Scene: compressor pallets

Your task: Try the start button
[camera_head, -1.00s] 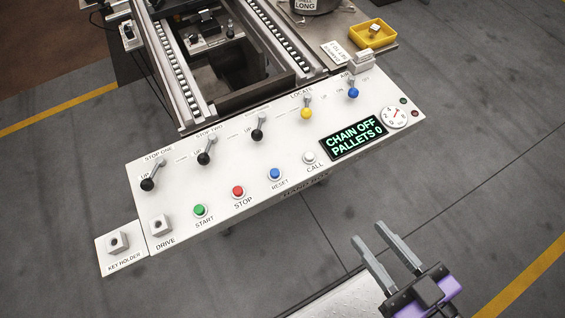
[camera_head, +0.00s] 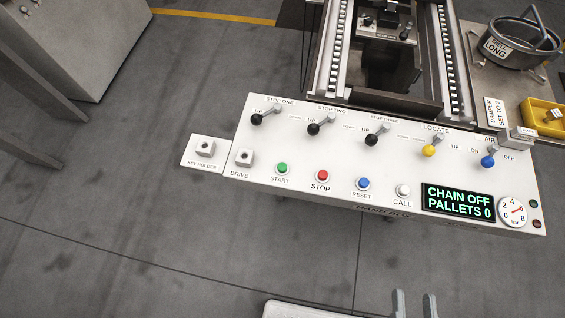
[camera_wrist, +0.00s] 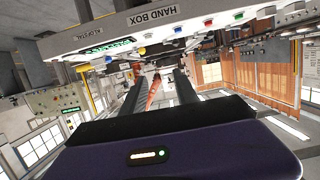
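The green START button (camera_head: 282,168) is on the white hand box panel (camera_head: 262,133), left of the red STOP button (camera_head: 323,175). It also shows in the wrist view as a small green button (camera_wrist: 238,15) near the top. My gripper (camera_head: 414,297) is at the bottom right of the head view, in front of the panel and apart from it. Its two fingers stand apart with nothing between them; only their ends show there. The panel display (camera_head: 458,202) reads CHAIN OFF, PALLETS 0.
A blue RESET button (camera_head: 363,184) and a white CALL button (camera_head: 403,191) continue the row. Several levers stand behind it. The DRIVE switch (camera_head: 244,157) and key holder (camera_head: 205,148) are at the left. A yellow bin (camera_head: 543,116) is at the right. Floor in front is clear.

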